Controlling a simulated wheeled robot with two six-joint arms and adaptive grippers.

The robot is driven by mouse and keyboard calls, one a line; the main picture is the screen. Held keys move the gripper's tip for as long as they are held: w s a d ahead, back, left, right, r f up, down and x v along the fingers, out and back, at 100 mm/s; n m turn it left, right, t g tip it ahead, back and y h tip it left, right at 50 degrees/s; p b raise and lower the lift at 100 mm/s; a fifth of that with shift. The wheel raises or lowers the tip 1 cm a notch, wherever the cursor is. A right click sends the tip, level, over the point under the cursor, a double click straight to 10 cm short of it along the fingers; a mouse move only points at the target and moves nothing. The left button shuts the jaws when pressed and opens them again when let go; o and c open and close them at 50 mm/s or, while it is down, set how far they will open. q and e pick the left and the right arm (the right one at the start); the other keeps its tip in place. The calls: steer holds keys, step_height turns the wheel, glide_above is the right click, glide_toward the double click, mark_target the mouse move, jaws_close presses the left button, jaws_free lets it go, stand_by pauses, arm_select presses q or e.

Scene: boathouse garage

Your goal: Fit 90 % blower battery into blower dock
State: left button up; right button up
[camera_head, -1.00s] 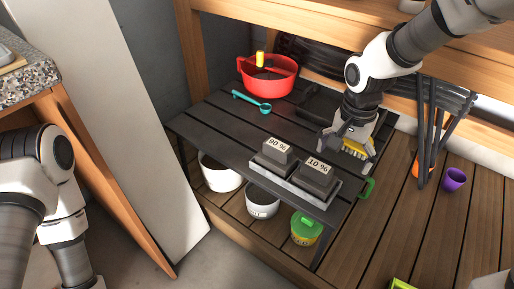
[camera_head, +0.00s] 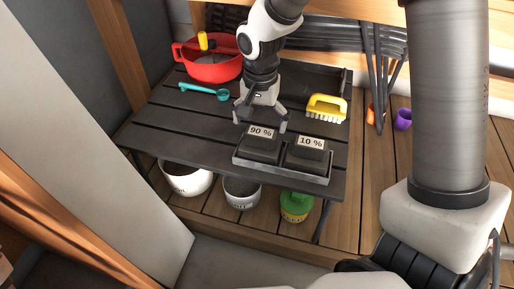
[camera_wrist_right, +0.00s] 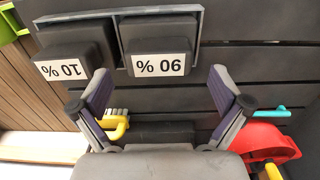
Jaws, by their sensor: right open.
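The 90 % blower battery (camera_head: 259,149) is a dark block with a white label, in the left half of a grey-rimmed tray (camera_head: 283,172) on the dark slatted table. In the right wrist view the battery (camera_wrist_right: 158,35) lies just beyond and between the open fingers. My right gripper (camera_head: 262,121) is open, empty and at the battery's far side; whether it touches is unclear. The similar 10 % battery (camera_head: 308,156) sits in the tray's right half. I cannot clearly make out the blower dock. My left gripper is out of view.
A yellow brush (camera_head: 326,106) lies right of my gripper. A teal scoop (camera_head: 205,91) and a red pot (camera_head: 212,66) are at the left and back. The table's left part is clear.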

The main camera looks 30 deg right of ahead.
mark_target(261, 132)
steer(key=f+b, duration=0.1)
steer(key=f, duration=0.2)
steer(key=f+b, duration=0.1)
steer(key=shift+w+d+f+b, duration=0.15)
steer(key=shift+d+f+b, duration=0.1)
steer(key=shift+f+b, duration=0.1)
steer(key=shift+r, duration=0.15)
steer(key=shift+r, duration=0.1)
steer(key=c, duration=1.5)
